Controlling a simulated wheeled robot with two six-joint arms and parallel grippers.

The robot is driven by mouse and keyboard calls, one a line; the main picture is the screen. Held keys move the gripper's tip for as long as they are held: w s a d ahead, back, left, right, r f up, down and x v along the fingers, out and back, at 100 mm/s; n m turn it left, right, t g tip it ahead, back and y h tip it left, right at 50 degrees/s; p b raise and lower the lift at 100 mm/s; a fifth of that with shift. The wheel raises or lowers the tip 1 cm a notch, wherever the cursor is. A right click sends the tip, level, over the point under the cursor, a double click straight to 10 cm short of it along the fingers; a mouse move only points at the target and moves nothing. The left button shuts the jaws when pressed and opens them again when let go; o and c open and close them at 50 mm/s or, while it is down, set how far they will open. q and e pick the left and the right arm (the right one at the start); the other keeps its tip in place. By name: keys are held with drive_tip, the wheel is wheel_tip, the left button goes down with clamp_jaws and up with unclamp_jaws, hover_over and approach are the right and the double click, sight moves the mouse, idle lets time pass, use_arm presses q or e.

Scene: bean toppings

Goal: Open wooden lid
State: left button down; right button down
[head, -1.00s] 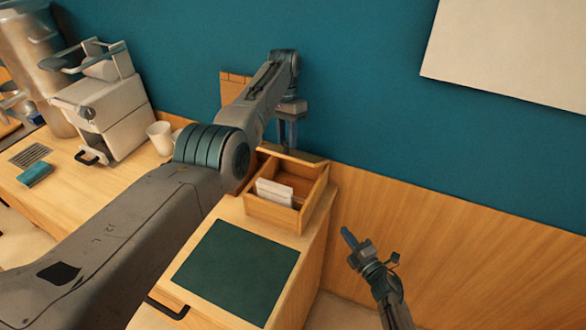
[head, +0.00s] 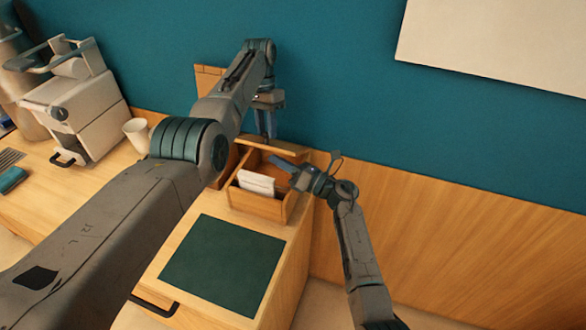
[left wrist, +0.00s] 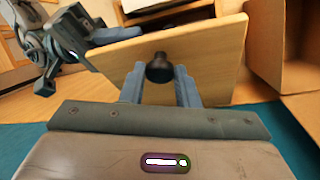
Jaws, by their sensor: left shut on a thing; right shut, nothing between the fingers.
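The wooden box (head: 257,207) stands open-topped at the back of the counter, with folded white packets (head: 257,183) inside. In the left wrist view, the wooden lid (left wrist: 215,55) has a dark round knob (left wrist: 159,68). My left gripper (head: 265,135) is behind the box, and its fingers (left wrist: 160,88) are shut on that knob. In the head view the lid shows only as a thin edge at the box's back, partly hidden. My right gripper (head: 281,162) is shut and empty at the box's right side. Its finger overlaps the lid in the left wrist view (left wrist: 115,34); contact is unclear.
A dark green mat (head: 222,265) lies on the counter in front of the box and is clear. A white cup (head: 137,134) and a white coffee machine (head: 70,105) stand at the left. The teal wall is close behind. My left arm covers the box's left side.

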drive_tip(key=shift+x, duration=0.85)
